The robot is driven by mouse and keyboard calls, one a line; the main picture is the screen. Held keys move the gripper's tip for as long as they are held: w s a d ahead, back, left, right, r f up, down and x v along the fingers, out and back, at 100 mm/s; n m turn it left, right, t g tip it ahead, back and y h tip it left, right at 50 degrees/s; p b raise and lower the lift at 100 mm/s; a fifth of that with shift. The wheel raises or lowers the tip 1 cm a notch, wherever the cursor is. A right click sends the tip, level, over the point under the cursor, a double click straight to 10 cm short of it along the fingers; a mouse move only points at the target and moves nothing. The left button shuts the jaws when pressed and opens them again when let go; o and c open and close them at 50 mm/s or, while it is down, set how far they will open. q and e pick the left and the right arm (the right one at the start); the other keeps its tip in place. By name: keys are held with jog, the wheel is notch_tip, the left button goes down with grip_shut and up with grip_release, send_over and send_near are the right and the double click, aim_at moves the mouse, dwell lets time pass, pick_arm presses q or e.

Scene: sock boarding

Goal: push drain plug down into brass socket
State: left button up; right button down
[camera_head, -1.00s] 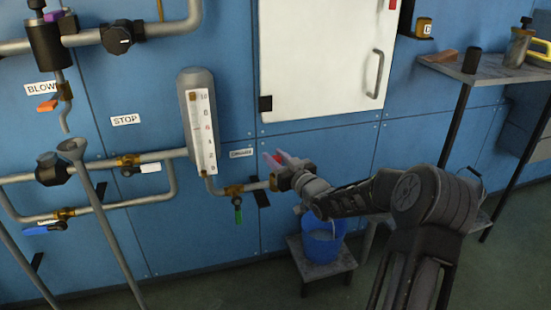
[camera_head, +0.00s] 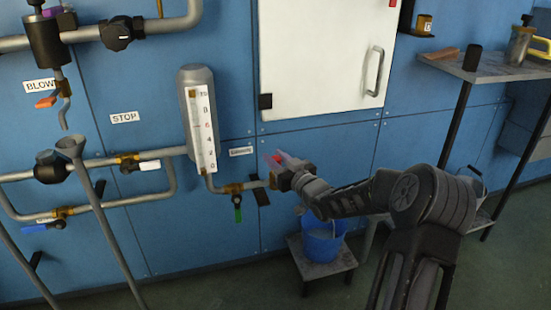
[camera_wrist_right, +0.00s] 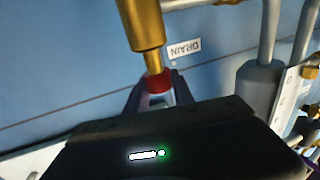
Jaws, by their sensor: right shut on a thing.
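My right gripper (camera_head: 276,160) is at the lower middle of the head view, in front of the blue wall panel. It is shut on the red drain plug (camera_head: 279,157). In the right wrist view, the red plug (camera_wrist_right: 157,82) sits between my fingertips (camera_wrist_right: 160,98). The brass socket (camera_wrist_right: 140,25) comes down from the top there, its narrower end meeting or nearly meeting the red part. How deep the plug sits cannot be told. The socket's mouth is hidden in the head view by my gripper. My left gripper is not in view.
The DRAIN label (camera_wrist_right: 184,48) is on the wall beside the socket. A level gauge (camera_head: 199,120) and a green-handled valve (camera_head: 237,208) stand left of my gripper. A blue bucket (camera_head: 322,243) is on a low stool (camera_head: 326,268) below. A white cabinet (camera_head: 320,60) is above.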

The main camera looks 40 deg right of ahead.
jog(key=shift+f+b, duration=1.15)
jog(key=shift+f, duration=0.4)
jog(key=c, duration=1)
grip_release()
jog(key=s+p, duration=0.2)
jog(key=s, duration=0.5)
jog(key=shift+s+a+p, duration=0.3)
jog(key=shift+s+p, duration=0.1)
